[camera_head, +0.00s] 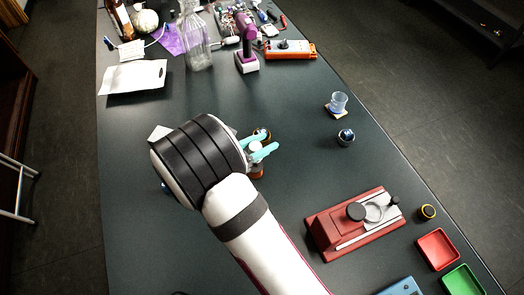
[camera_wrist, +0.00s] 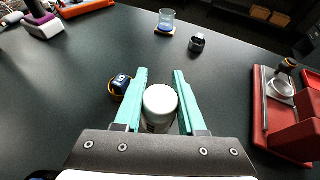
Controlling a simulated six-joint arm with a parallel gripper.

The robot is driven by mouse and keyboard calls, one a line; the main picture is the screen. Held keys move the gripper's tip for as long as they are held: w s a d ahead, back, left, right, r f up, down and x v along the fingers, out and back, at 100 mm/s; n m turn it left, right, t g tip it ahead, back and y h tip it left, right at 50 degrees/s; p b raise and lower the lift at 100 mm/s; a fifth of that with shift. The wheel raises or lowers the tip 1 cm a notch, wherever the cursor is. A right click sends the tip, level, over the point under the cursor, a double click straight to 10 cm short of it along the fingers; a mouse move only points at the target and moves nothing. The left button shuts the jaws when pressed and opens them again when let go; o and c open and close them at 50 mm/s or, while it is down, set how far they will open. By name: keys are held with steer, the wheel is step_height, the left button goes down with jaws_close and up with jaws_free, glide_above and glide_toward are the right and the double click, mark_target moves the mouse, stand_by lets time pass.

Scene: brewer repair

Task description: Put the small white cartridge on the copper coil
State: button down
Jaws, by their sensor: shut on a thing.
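My gripper (camera_head: 262,147) has its teal fingers shut on the small white cartridge (camera_wrist: 160,103), which stands roughly upright between them. The cartridge also shows as a pale round top in the head view (camera_head: 255,146). A copper-brown piece (camera_head: 257,173), perhaps the copper coil, shows just under the gripper in the head view. It is mostly hidden by the fingers and cartridge, so I cannot tell whether they touch. In the wrist view my gripper (camera_wrist: 160,76) hides what lies under the cartridge.
A dark blue part with an orange-yellow ring (camera_wrist: 120,85) lies close beside the left finger in the wrist view. A dark metal cup (camera_head: 345,138), a glass beaker (camera_head: 338,103) and a red fixture (camera_head: 328,230) stand to the right. The dark table between is clear.

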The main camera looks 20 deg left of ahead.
step_height(320, 180, down, 4)
steer(key=shift+a+f, duration=0.1)
steer(key=shift+a, duration=0.05)
steer(key=shift+f, duration=0.15)
steer(key=c, duration=0.5)
jaws_free()
